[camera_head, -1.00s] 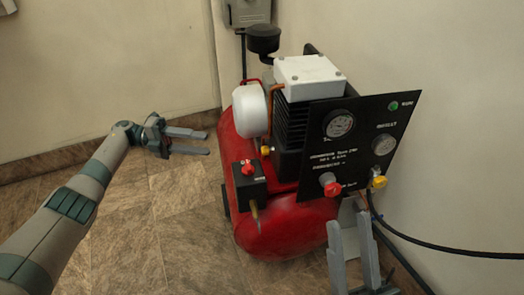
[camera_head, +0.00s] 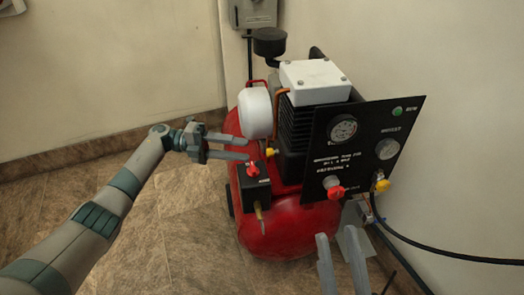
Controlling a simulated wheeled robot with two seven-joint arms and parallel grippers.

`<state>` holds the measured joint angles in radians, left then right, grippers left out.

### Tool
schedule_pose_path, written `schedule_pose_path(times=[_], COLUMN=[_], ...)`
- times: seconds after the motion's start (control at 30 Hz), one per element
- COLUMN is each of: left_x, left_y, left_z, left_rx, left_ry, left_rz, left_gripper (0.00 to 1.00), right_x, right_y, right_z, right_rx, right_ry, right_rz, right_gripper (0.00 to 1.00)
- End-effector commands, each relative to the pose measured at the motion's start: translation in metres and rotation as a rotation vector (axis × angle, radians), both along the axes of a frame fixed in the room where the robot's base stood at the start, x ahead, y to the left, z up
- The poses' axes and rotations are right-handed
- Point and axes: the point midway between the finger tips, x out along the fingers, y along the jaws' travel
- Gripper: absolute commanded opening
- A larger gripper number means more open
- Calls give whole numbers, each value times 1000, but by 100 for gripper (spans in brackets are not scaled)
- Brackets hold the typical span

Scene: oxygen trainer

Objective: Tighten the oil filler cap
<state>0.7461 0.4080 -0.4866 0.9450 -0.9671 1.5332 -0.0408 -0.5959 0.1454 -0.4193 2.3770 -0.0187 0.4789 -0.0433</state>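A small yellow cap (camera_head: 270,152), which looks like the oil filler cap, sits low on the black pump block of the red compressor (camera_head: 290,222). My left gripper (camera_head: 249,147) is open and empty, its two fingers pointing right toward the yellow cap. The fingertips look a little left of the cap; whether they touch anything is unclear. My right gripper (camera_head: 336,234) is open and empty at the bottom, in front of the compressor's right side and below the gauge panel.
A black switch box with a red knob (camera_head: 253,170) stands just below my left fingers. The white canister (camera_head: 255,112) is just above them. The black gauge panel (camera_head: 362,147) carries red and yellow knobs. A black hose runs off right. Floor at left is clear.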

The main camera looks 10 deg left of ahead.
Motion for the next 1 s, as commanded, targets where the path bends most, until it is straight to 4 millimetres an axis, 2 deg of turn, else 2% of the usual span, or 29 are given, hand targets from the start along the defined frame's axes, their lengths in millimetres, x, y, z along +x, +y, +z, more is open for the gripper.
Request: schedule_pose_path(times=[0.03, 0.2, 0.4, 0.6, 0.87, 0.93, 1.0], left_x=[-2, -4, -5, -6, -6, -6, -6], left_y=[-11, -40, -63, -71, -72, -72, -72], left_z=[0, 0, 0, 0, -1, -1, -1], left_rx=[-2, -2, -1, -1, -1, -1, -1], left_ry=[-1, -1, 0, 0, 0, 0, 0], left_rz=[-3, -2, -1, 0, 0, 0, 0], left_gripper=[38, 38, 38, 38, 38, 26, 10], right_x=[-1, -2, -3, -2, -1, 0, 0], right_y=[1, 5, 5, 5, 4, 4, 4], right_z=[-1, -8, -10, -9, -7, -7, -6], right_rx=[-3, -13, -16, -15, -8, -6, -5], right_ry=[9, 36, 43, 42, 39, 38, 38], right_rz=[4, 15, 17, 14, 6, 5, 4], right_gripper=[31, 31, 31, 31, 31, 31, 31])
